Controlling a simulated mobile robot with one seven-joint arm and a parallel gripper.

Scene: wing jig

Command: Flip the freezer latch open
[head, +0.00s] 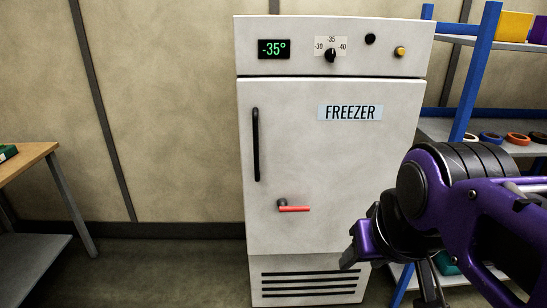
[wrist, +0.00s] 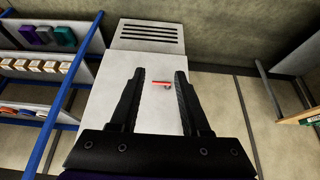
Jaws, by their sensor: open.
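The white freezer (head: 330,180) stands against the wall with its door closed. Its latch (head: 293,208) is a red lever on a dark pivot, low on the left of the door; the lever lies level and points right. In the wrist view the picture is turned over, and the latch (wrist: 162,84) shows between my gripper's fingers, some way beyond them. My gripper (wrist: 160,75) is open and empty. In the head view my gripper (head: 388,270) is at the lower right, in front of the freezer's lower right corner, apart from the latch.
A black vertical handle (head: 256,145) is on the door's left, above the latch. A blue-framed shelf rack (head: 476,70) with rolls and bins stands at the right. A wooden table (head: 28,158) is at the left. The floor between table and freezer is clear.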

